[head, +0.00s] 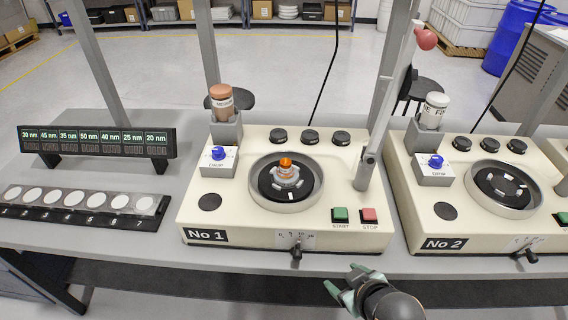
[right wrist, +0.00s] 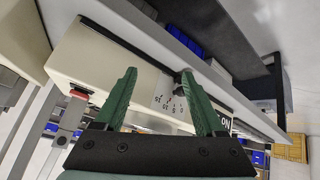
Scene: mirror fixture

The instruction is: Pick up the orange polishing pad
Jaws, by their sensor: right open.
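A small orange-topped piece (head: 287,163), which looks like the orange polishing pad, sits on a pale holder in the middle of the dark round plate (head: 271,188) of the No 1 machine (head: 200,216). My right gripper (head: 343,279) is open and empty, low in front of the bench and right of the No 1 label. It is well apart from the orange piece. In the right wrist view its green fingers (right wrist: 158,72) are spread, with the machine's front and dial behind them. The orange piece does not show there. My left gripper is not in view.
A bottle with a brown cap (head: 221,92) and a tilted grey lever arm (head: 373,150) stand on the No 1 machine. The No 2 machine (head: 410,217) is to the right. A rack of white discs (head: 75,197) and a display (head: 95,142) are at the left.

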